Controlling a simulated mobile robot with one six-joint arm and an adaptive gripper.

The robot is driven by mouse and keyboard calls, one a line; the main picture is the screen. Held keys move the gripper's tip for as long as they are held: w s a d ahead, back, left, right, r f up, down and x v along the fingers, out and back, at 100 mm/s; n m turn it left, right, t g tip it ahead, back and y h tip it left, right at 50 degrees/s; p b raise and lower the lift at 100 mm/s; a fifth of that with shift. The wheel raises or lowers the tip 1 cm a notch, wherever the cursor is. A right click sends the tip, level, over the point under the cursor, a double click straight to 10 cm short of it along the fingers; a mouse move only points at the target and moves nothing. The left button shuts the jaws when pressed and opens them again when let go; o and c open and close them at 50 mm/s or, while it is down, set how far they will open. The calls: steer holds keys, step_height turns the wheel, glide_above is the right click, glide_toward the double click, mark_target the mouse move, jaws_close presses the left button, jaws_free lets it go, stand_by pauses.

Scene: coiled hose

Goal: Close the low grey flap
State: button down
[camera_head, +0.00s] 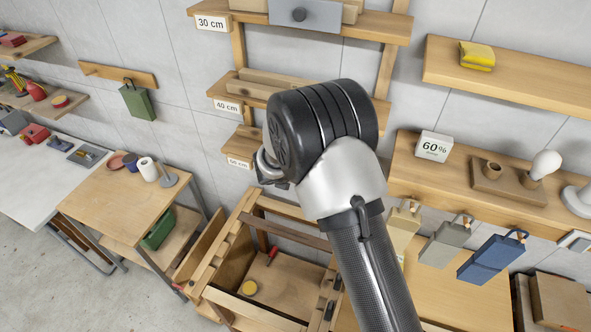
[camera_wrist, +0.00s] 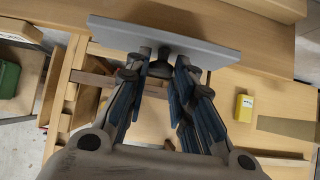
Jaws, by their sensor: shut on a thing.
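A grey flap (camera_wrist: 200,38) with a dark round knob (camera_wrist: 160,68) shows at the top of the wrist view, its flat face in sight. My gripper (camera_wrist: 161,64) has its blue-padded fingers on both sides of the knob and is shut on it. In the head view my arm and wrist joint cover the gripper and the flap it holds. Another grey flap with a dark knob (camera_head: 299,14) sits higher up, by the 30 cm label (camera_head: 211,23). How far the held flap stands open I cannot tell.
Wooden shelves with the 40 cm label (camera_head: 228,106) and 60 cm label (camera_head: 239,162) lie beside my wrist. An open wooden frame (camera_head: 222,262) stands below. A shelf with a 60% box (camera_head: 434,147) and hanging grey and blue tags is at right. A yellow box (camera_wrist: 243,107) lies below the gripper.

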steer(key=c, duration=1.4)
jaws_free()
steer(key=v, duration=1.2)
steer(key=shift+s+a, duration=0.1)
steer(key=shift+s, duration=0.05)
steer(key=shift+f, duration=0.1)
